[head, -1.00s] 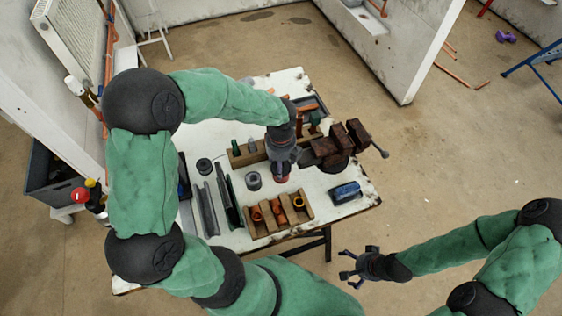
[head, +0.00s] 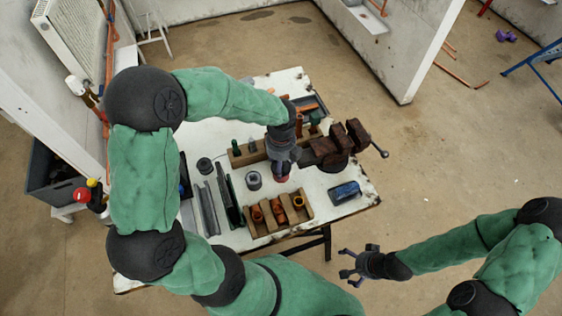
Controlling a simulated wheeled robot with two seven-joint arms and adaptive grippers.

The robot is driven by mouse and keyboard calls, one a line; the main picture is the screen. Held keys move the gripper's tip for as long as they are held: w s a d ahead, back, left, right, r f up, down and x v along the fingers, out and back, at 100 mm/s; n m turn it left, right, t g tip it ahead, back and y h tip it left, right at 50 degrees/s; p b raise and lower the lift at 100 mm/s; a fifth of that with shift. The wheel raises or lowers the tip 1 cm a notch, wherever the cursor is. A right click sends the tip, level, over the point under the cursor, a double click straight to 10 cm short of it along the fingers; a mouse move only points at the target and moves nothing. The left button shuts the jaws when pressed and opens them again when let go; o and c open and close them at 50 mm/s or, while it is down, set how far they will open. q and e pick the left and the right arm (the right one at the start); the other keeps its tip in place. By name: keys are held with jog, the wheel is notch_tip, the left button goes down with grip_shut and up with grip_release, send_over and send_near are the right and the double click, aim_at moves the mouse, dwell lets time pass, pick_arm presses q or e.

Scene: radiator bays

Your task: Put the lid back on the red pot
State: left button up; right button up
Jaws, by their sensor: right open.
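My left gripper (head: 282,168) points down over the middle of the workbench (head: 225,142). A small reddish thing (head: 282,178), perhaps the red pot or its lid, shows just at its fingertips. The gripper hides most of it, and I cannot tell whether the fingers are closed on it. I cannot make out pot and lid as separate things. A grey round pot (head: 253,181) stands just left of the gripper, and a second dark one (head: 204,165) stands farther left. My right gripper (head: 347,267) is open and empty, beyond the bench's front right edge, over the floor.
A wooden rack (head: 262,228) with orange fittings stands at the bench's front. A blue object (head: 345,192) lies right of it. A brown vise (head: 340,145) stands at the right edge. Grey and green channels (head: 209,207) lie at the left. Another wooden block (head: 240,158) stands behind.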

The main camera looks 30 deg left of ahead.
pick_arm(q)
jog(key=shift+f+p, duration=0.2)
jog(key=shift+p, duration=0.5)
dwell(1.7)
jog(key=o, duration=0.9)
jog(key=shift+o, duration=0.8)
jog(key=shift+w+r, duration=0.1)
jog(key=shift+r+p, duration=3.45)
jog(key=shift+p, duration=0.05)
